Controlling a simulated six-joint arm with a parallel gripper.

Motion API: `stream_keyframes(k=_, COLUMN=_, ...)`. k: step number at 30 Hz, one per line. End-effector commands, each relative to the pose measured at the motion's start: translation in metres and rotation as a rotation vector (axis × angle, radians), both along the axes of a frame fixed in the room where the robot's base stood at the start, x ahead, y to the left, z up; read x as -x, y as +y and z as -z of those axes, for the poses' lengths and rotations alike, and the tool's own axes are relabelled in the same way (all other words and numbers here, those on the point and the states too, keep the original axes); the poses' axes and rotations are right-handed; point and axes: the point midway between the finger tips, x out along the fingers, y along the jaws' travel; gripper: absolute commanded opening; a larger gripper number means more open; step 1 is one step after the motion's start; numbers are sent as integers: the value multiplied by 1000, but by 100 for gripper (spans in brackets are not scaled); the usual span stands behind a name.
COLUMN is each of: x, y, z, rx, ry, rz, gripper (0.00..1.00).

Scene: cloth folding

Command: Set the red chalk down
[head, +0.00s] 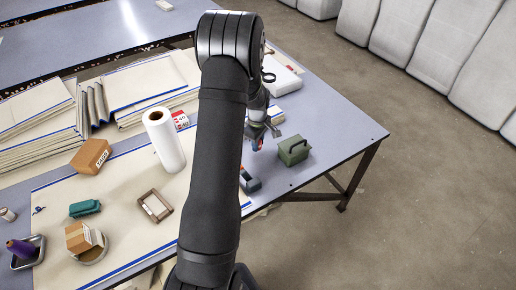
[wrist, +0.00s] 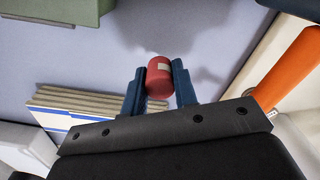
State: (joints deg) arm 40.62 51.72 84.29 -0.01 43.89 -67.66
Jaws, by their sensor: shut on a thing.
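The red chalk (wrist: 159,78) is a short red cylinder with a pale label patch. In the wrist view it sits between the two blue fingers of my gripper (wrist: 160,68), which are shut on it. In the head view my gripper (head: 257,143) is over the right part of the blue-grey table (head: 345,135), left of the green box. The chalk is too small there to make out clearly. In the wrist view plain table surface shows beyond the chalk, and I cannot tell how high it is held.
A green box with a handle (head: 294,151) stands right of my gripper. A dark grey and teal object (head: 249,181) lies nearer. A white roll (head: 164,140), brown box (head: 91,156) and wooden frame (head: 155,206) are left. The table's right corner is clear.

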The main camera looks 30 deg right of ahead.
Motion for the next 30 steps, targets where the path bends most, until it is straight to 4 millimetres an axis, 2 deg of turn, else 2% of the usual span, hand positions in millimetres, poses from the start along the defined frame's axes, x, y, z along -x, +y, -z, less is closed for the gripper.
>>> stream_keyframes(k=6, x=1, y=0, z=31, rx=-1, ry=2, rz=0, gripper=0)
stream_keyframes(k=17, x=1, y=0, z=36, rx=0, ry=1, rz=0, gripper=0)
stream_keyframes(k=18, x=1, y=0, z=36, rx=0, ry=1, rz=0, gripper=28)
stream_keyframes(k=21, x=1, y=0, z=36, rx=-1, ry=0, rz=0, gripper=48)
stream_keyframes(k=30, x=1, y=0, z=35, rx=0, ry=0, rz=0, gripper=48)
